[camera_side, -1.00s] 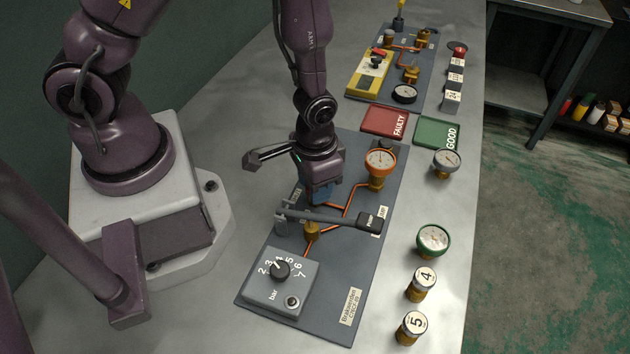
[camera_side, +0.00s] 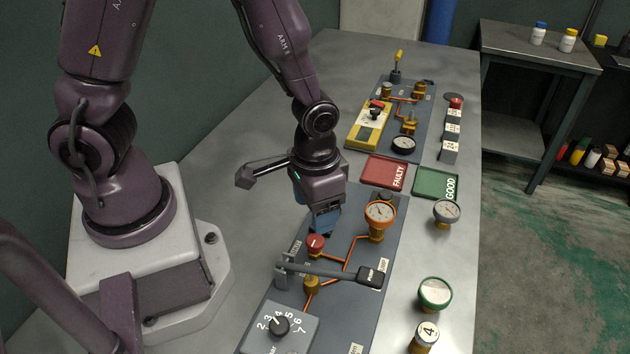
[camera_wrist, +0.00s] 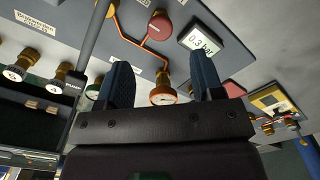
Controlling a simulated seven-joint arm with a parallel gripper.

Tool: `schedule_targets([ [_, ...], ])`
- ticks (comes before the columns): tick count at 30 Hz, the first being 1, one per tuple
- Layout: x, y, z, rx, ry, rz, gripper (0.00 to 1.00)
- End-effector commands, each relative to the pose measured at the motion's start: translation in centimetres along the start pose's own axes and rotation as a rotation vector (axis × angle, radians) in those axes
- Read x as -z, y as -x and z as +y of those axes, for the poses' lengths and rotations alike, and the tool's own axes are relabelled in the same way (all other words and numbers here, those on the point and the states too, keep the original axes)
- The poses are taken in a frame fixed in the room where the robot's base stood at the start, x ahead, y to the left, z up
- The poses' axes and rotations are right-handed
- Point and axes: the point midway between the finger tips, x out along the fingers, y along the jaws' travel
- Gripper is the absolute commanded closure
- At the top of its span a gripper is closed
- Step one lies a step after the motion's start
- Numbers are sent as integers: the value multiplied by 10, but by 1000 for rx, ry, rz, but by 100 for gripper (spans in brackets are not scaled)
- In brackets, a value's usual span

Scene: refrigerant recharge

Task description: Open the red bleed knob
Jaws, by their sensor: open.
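The red bleed knob (camera_side: 316,243) is a round red cap on a brass fitting at the left side of the near panel (camera_side: 385,300). It also shows at the top of the wrist view (camera_wrist: 159,27). My gripper (camera_side: 325,222) is above the panel, just above and behind the knob in the side view. Its blue fingers (camera_wrist: 161,62) are apart, with nothing held between them. The knob appears beyond the fingertips, clear of them. The wrist view shows a display (camera_wrist: 199,41) reading 0.3 bar beside the knob.
A grey pump lever (camera_side: 330,272) crosses the panel in front of the knob. An orange-rimmed gauge (camera_side: 380,212) stands to the right. A dial box (camera_side: 279,328) is nearer. The red FAULTY tray (camera_side: 385,171) and green GOOD tray (camera_side: 437,182) lie behind.

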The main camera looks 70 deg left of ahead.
Motion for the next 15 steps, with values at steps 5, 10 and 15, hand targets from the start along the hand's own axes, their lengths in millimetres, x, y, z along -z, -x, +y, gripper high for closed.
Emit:
schedule_targets([
  [5, 0, 32, 0, -2, 0, 4, 39],
  [10, 0, 49, 0, -1, 1, 2, 39],
  [15, 0, 54, 0, 1, 0, -1, 39],
])
